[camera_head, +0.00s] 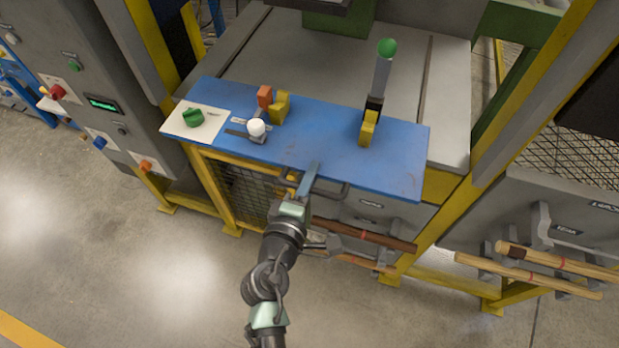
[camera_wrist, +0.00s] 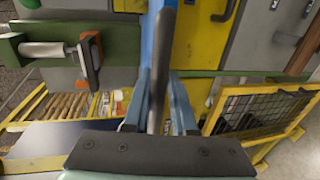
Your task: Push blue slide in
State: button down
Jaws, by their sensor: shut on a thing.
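A blue flat panel (camera_head: 330,150) lies across the front of the machine, on a yellow frame; I cannot tell whether it is the slide itself. A dark grey bar handle (camera_head: 333,190) stands out at its front edge. My gripper (camera_head: 309,178) is at this edge, reaching up from the front. In the wrist view my gripper (camera_wrist: 158,105) has its two blue fingers shut on the grey handle (camera_wrist: 160,65), which runs lengthwise between them. A narrow blue strip (camera_wrist: 149,35) shows behind the handle. The exact contact is partly hidden.
On the panel stand a green knob (camera_head: 193,117), a white-ball lever (camera_head: 256,127), an orange block (camera_head: 265,96) and a green-ball lever (camera_head: 383,70). Wooden bars (camera_head: 370,236) on brackets lie right of my arm. The floor (camera_head: 150,270) at left is clear.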

aim_at(324, 142)
jog(key=w, duration=0.2)
jog(key=w+d, duration=0.1)
jog(key=w, duration=0.2)
jog(key=w+d+r+b, duration=0.1)
jog(key=w, duration=0.2)
jog(key=shift+w+d, duration=0.25)
jog(key=c, duration=1)
grip_release()
jog(key=shift+o, duration=0.8)
jog(key=shift+s, duration=0.1)
jog(key=shift+f, duration=0.2)
jog(key=shift+s+f, duration=0.1)
jog(key=shift+s, duration=0.05)
